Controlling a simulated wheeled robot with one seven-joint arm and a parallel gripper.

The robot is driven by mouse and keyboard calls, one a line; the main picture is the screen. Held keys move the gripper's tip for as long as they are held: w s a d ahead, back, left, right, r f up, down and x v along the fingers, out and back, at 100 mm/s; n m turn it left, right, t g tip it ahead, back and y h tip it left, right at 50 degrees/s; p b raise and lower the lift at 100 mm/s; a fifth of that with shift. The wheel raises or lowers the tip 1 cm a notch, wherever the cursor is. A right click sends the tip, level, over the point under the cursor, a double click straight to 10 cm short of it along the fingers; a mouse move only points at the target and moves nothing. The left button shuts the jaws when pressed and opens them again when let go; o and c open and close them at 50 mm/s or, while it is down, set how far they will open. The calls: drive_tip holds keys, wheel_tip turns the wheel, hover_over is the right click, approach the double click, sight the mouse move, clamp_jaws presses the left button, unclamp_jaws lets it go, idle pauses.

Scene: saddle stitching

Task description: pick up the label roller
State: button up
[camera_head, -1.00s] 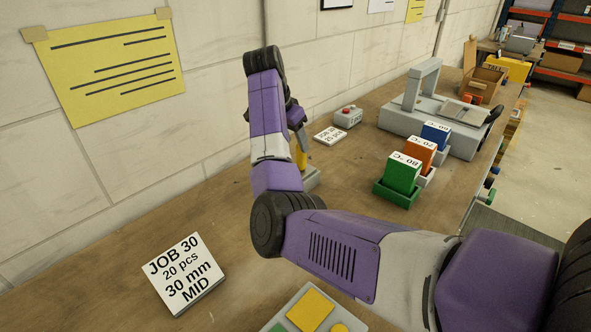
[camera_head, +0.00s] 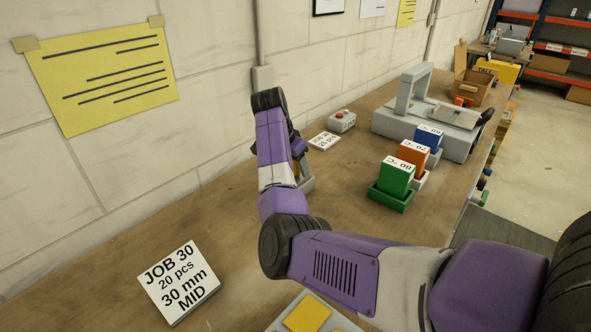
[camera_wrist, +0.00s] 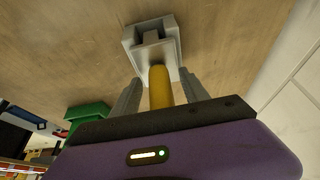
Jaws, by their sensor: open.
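The label roller shows in the wrist view as an upright yellow handle (camera_wrist: 160,88) rising from a grey stand (camera_wrist: 172,52) on the bench. My gripper (camera_wrist: 157,92) is open, with one grey finger on each side of the handle. Whether either finger touches it cannot be told. In the head view my arm hides most of the roller and gripper; a bit of yellow (camera_head: 297,169) and the edge of the grey stand (camera_head: 308,184) show beside my wrist. The roller's lower part is hidden in the stand.
Green (camera_head: 395,180), orange (camera_head: 414,158) and blue (camera_head: 429,138) blocks stand in holders to the right. A grey machine (camera_head: 408,124) is behind them. A small red-button box (camera_head: 342,121) and a JOB card (camera_head: 324,141) lie near the wall. A larger JOB 30 card (camera_head: 178,282) is front left.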

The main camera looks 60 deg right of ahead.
drive_tip(key=shift+r, duration=0.1)
clamp_jaws()
